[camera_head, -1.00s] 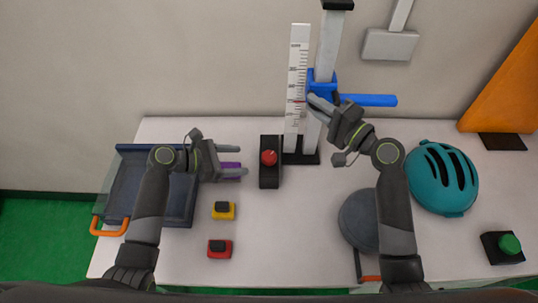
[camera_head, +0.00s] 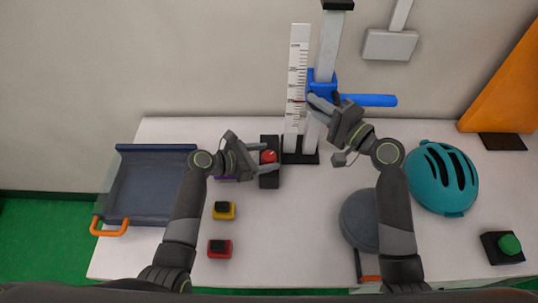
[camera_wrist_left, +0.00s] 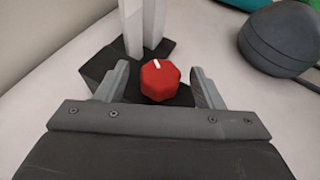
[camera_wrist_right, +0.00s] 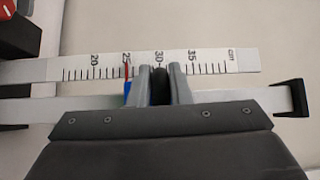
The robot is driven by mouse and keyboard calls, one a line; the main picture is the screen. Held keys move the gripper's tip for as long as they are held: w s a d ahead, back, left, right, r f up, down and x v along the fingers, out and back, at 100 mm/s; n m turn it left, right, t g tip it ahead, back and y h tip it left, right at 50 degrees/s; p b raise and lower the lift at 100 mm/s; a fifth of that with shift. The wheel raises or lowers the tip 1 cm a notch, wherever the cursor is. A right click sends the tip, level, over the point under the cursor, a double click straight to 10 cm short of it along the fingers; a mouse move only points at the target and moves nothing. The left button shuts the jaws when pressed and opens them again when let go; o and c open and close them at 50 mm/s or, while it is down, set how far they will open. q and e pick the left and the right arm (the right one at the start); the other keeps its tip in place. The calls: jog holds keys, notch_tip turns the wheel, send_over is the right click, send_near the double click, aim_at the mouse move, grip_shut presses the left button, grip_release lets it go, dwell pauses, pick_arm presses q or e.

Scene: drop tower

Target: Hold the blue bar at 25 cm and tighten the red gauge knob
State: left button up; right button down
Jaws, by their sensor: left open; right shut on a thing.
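The red gauge knob (camera_head: 268,156) sits on a black block on the table; its white mark shows in the left wrist view (camera_wrist_left: 160,80). My left gripper (camera_head: 270,164) is open, its fingers on either side of the knob with gaps visible. The blue bar (camera_head: 370,100) is on the upright post beside the white centimetre scale (camera_head: 297,75). My right gripper (camera_head: 318,104) is at the bar, shut on a dark grip (camera_wrist_right: 160,85), with the fingers hiding much of it. In the right wrist view a red line (camera_wrist_right: 126,72) lies at the 25 mark.
A yellow button box (camera_head: 224,211) and a red one (camera_head: 220,248) stand front left. A blue-grey tray (camera_head: 150,190) is at the left. A teal helmet (camera_head: 440,178), grey round object (camera_head: 360,220) and green button (camera_head: 509,244) are right. The front middle is clear.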

pick_arm(q)
jog(key=shift+x, duration=0.9)
jog(key=c, duration=0.9)
jog(key=shift+c, duration=0.3)
jog(key=shift+g, duration=0.3)
jog(key=m+g+h, duration=0.1)
jog(key=m+g, duration=0.2)
jog(key=shift+m+g, duration=0.4)
jog(key=shift+f+m+g, duration=0.1)
jog(key=shift+m+g, duration=1.7)
jog(key=shift+g, duration=0.6)
